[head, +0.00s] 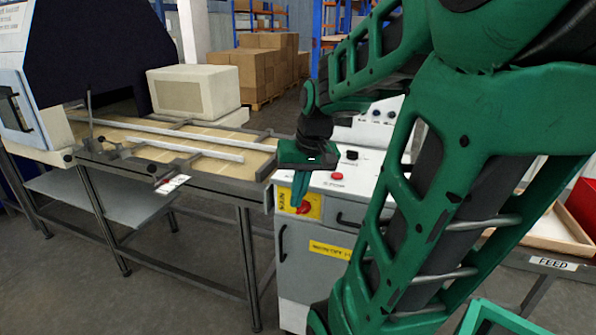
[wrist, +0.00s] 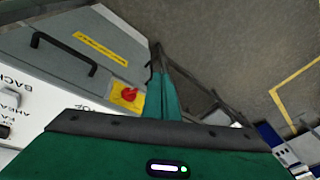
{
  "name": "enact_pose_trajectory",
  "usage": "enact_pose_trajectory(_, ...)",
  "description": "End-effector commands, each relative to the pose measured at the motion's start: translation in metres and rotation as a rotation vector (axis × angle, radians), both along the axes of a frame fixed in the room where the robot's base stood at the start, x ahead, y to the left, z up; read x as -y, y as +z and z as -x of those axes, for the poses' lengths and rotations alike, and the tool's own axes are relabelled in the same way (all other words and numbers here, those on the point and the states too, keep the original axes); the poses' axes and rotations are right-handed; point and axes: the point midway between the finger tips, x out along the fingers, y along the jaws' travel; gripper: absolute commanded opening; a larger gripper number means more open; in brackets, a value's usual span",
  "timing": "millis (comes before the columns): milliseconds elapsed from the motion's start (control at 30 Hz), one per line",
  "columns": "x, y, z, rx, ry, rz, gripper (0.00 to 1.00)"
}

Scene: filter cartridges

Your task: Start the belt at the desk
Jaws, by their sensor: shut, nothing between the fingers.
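The desk is a grey cabinet (head: 315,262) with a white sloping top. On the top are a red button (head: 336,176) and a black knob or switch (head: 351,155); its back panel has several small dark controls. A yellow plate (head: 314,212) with a red mushroom button (wrist: 129,94) sits at the desk's left front corner. My gripper (head: 298,207) is shut and empty, pointing down beside that button and partly overlapping it in the head view. I cannot tell whether they touch. The belt (head: 136,137), tan with metal rails, lies to the left.
A cream box-shaped housing (head: 193,90) stands behind the belt. A table marked FEED (head: 552,263) is at right. Cartons (head: 262,65) are stacked behind. The floor in front is clear.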

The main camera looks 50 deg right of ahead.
Motion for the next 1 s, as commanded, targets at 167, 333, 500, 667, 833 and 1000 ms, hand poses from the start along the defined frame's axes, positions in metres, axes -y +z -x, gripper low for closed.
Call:
enact_pose_trajectory(167, 0.067, 0.024, -0.069, 0.186, -0.069, -0.015, 0.00)
enact_pose_trajectory(333, 0.128, 0.048, -0.114, 0.362, -0.120, -0.039, 0.00)
enact_pose_trajectory(500, 0.171, 0.067, -0.135, 0.489, -0.154, -0.064, 0.00)
enact_pose_trajectory(667, 0.188, 0.076, -0.142, 0.544, -0.165, -0.075, 0.00)
enact_pose_trajectory(833, 0.189, 0.077, -0.143, 0.554, -0.166, -0.078, 0.00)
enact_pose_trajectory(1000, 0.189, 0.077, -0.143, 0.553, -0.165, -0.078, 0.00)
